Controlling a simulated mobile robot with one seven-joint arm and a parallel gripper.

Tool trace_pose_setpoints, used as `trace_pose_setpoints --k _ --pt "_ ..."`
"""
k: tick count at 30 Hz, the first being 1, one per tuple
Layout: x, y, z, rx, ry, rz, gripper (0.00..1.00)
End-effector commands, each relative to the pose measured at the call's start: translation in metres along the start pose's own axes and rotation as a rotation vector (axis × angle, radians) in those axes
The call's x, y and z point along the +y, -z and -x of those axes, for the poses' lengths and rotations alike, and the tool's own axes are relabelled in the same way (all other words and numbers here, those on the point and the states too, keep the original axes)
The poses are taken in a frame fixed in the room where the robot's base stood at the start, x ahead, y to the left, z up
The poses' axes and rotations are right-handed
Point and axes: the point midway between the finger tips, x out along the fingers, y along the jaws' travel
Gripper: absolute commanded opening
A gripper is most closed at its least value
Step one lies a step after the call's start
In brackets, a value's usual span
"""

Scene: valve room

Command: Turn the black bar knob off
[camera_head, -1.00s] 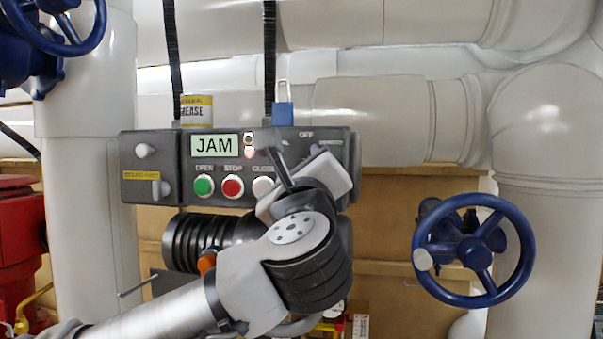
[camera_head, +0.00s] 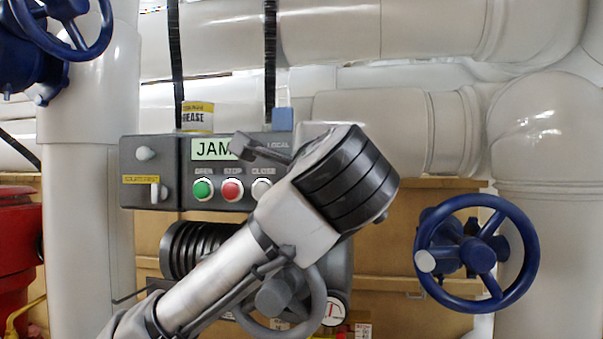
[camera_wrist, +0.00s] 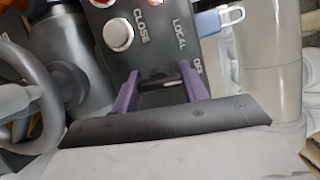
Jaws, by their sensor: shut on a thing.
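The black bar knob (camera_wrist: 158,83) sits on the dark control panel in the wrist view, beside the LOCAL and OFF lettering. A small pale mark shows at its right end. My gripper (camera_wrist: 161,91) has one purple finger on each side of the knob and is shut on it. In the head view my wrist and arm cover the right part of the control panel (camera_head: 225,162), so the knob and my fingertips are hidden there. The OFF label is also hidden in the head view.
Green (camera_head: 203,190), red (camera_head: 232,190) and white (camera_head: 261,189) buttons lie left of my wrist. A display (camera_head: 205,149) reads JAM, partly covered. A blue handwheel (camera_head: 476,253) stands at right, a grey handwheel (camera_head: 318,300) below.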

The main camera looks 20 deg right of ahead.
Motion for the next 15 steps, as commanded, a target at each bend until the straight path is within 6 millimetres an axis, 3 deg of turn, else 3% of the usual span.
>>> trace_pose_setpoints --k 15 --pt "0.0007 -0.0004 -0.0001 -0.002 -0.040 0.092 0.21"
